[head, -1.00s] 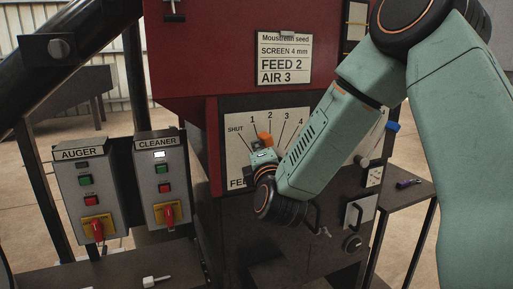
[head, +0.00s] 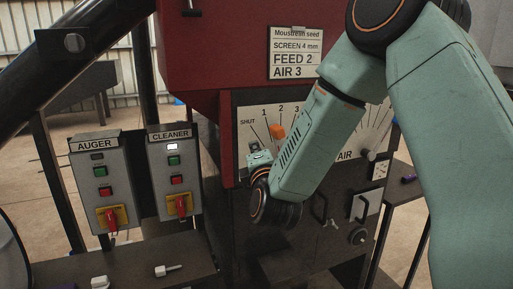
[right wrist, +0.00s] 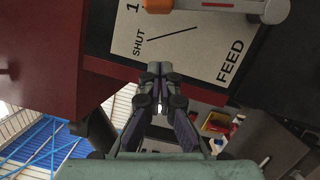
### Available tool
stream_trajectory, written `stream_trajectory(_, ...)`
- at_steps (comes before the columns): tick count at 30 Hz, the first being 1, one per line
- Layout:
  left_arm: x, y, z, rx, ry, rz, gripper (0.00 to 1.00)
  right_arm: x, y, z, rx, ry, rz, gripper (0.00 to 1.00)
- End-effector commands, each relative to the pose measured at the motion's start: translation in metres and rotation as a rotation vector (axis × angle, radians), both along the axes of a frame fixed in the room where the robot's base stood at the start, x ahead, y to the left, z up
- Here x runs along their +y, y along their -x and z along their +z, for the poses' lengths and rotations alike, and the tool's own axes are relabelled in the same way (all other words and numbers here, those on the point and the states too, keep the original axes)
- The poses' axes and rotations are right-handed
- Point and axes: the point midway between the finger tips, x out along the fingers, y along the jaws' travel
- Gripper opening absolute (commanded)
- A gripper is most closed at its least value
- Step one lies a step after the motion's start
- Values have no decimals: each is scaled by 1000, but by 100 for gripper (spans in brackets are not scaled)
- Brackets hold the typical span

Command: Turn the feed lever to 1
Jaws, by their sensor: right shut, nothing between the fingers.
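The feed lever shows its orange knob (head: 277,131) in the head view, just below the 2 on the white feed dial (head: 247,137). Its pivot is hidden behind my right arm. In the right wrist view, the orange knob (right wrist: 158,5) and pale lever arm (right wrist: 230,8) are cut by the top edge. My right gripper (head: 259,158) is in front of the dial, left of and below the knob. In the right wrist view its fingers (right wrist: 158,76) are together and empty, apart from the lever, over the SHUT side. My left gripper is not in view.
A card (head: 296,53) reads FEED 2, AIR 3. The AUGER box (head: 106,185) and CLEANER box (head: 175,175) stand left of the press. The air dial (head: 373,130) is to the right, partly behind my arm. A dark bench (head: 130,270) is in front.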

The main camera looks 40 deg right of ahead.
Motion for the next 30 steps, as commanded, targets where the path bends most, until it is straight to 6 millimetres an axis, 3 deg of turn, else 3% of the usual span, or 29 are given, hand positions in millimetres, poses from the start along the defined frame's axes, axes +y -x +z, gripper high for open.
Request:
stream_trajectory(9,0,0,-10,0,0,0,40,23,51,-5,1,2,2,0)
stream_trajectory(15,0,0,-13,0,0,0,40,32,71,-6,-1,1,-1,0)
stream_trajectory(30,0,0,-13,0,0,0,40,37,77,-6,0,1,-2,0)
